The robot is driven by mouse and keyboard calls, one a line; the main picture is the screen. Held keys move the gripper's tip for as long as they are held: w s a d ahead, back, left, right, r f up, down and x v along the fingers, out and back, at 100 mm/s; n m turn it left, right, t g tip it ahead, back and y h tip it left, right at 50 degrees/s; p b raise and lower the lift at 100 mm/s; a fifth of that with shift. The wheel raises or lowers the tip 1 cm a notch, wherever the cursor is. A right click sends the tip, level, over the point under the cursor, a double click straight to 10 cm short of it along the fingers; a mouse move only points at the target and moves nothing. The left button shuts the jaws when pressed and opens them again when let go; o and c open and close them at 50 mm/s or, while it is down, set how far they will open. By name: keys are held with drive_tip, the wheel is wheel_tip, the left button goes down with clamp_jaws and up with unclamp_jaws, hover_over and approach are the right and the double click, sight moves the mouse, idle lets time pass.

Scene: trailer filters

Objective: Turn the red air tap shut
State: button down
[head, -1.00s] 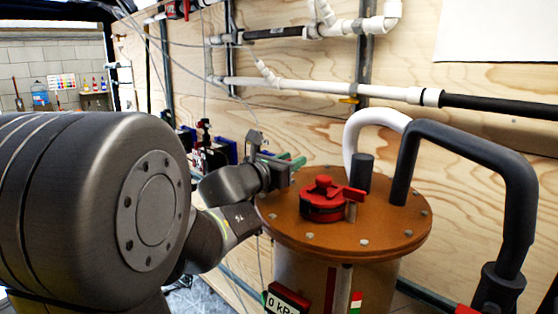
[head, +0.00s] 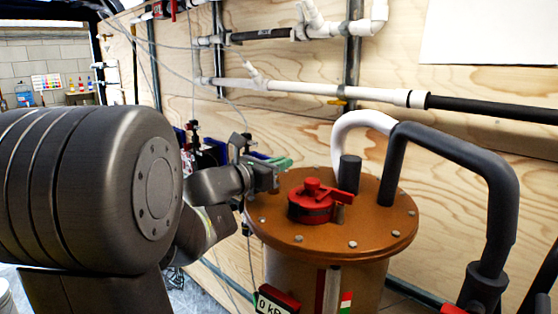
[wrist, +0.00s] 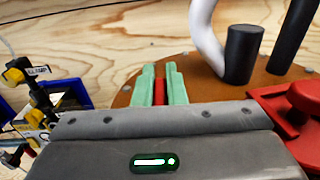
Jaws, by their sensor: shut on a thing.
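My gripper (wrist: 160,90) has pale green fingers, shut on a narrow upright red piece (wrist: 160,92) that looks like the red air tap's handle. The piece shows between the fingers in the wrist view, at the edge of an orange-brown round lid (wrist: 122,98). Its lower part is hidden by my gripper body. In the head view my gripper (head: 282,163) is at the lid's back left edge, and the held piece cannot be made out. A separate red knob with a side lever (head: 315,203) sits on the lid (head: 375,222); part of it shows in the wrist view (wrist: 300,105).
A dark grey pipe (head: 455,150), a white hose (head: 350,125) and a short dark stub (head: 349,174) rise from the lid. A plywood wall (head: 290,130) with pipes stands close behind. Yellow-and-black fittings (wrist: 25,70) are at left.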

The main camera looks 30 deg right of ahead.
drive_tip(key=m+g+p, duration=0.1)
drive_tip(key=g, duration=0.1)
drive_tip(key=m+g+p, duration=0.1)
drive_tip(key=m+g, duration=0.1)
drive_tip(key=g, duration=0.1)
drive_tip(key=shift+s+r+g, duration=0.1)
drive_tip(key=shift+s+g, duration=0.1)
drive_tip(key=shift+g, duration=0.1)
drive_tip(key=m+g+p, duration=0.2)
drive_tip(key=g, duration=0.1)
drive_tip(key=m+g+y+p, duration=0.1)
drive_tip(key=m+g, duration=0.1)
drive_tip(key=shift+s+a+r, duration=0.1)
drive_tip(key=shift+s, duration=0.25)
drive_tip(key=m+g+y+p, duration=0.1)
drive_tip(key=g+p, duration=0.1)
drive_tip(key=m+g+y+p, duration=0.1)
drive_tip(key=m+g+p, duration=0.1)
drive_tip(key=s+m+g+y+p, duration=0.1)
drive_tip(key=g+y, duration=0.1)
drive_tip(key=shift+a+m+p, duration=0.2)
drive_tip(key=shift+m+p, duration=0.2)
drive_tip(key=shift+a+m+g+y+p, duration=0.15)
drive_tip(key=shift+m+g+y+p, duration=0.55)
drive_tip(key=shift+g+y+p, duration=0.25)
drive_tip(key=c, duration=1.5)
unclamp_jaws()
drive_tip(key=shift+s+f, duration=0.1)
drive_tip(key=shift+f, duration=0.1)
drive_tip(key=shift+f, duration=0.1)
